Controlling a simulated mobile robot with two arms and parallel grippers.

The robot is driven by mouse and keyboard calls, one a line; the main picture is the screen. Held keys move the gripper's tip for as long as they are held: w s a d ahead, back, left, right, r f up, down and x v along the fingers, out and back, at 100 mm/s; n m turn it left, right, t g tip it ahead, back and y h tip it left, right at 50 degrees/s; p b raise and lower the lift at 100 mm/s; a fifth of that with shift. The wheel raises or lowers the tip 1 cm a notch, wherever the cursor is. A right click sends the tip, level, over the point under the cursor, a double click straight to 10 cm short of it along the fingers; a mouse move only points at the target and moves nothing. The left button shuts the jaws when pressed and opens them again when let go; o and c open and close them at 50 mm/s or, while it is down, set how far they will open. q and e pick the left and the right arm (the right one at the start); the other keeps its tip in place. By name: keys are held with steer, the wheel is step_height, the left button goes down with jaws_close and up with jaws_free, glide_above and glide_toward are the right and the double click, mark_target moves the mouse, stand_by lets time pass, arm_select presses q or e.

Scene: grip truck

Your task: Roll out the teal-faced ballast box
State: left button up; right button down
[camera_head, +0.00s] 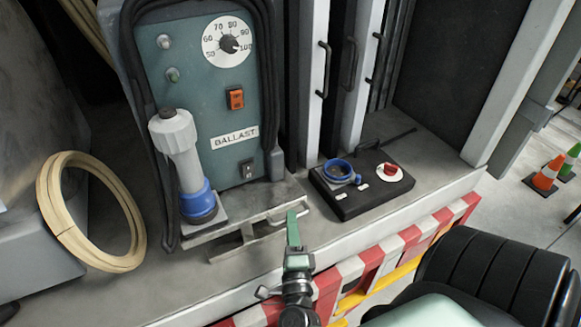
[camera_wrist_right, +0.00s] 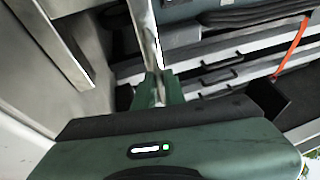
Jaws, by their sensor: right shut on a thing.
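The ballast box (camera_head: 203,120) has a teal face with a round dial, an orange switch and a BALLAST label. It stands upright on the truck floor at the left of the head view. A pale metal handle bar (camera_head: 236,226) runs low along its front. My right gripper (camera_head: 293,215) reaches in from the bottom and is shut at the right end of this bar. In the right wrist view, a pale metal strip stands between the fingers (camera_wrist_right: 158,88). The fingertips hide the gripped part. My left gripper is not in view.
A black control pad (camera_head: 352,205) with a blue ring and red knob lies right of the box. A coiled tan hose (camera_head: 128,225) leans at the left. A black cable loops around the box.

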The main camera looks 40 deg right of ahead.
steer(key=shift+s+a+f, duration=0.1)
steer(key=shift+s+f, duration=0.05)
steer(key=shift+f, duration=0.2)
steer(key=c, duration=1.5)
jaws_free()
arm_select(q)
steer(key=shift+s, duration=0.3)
arm_select(e)
steer(key=shift+s+r, duration=0.2)
steer(key=shift+r, duration=0.1)
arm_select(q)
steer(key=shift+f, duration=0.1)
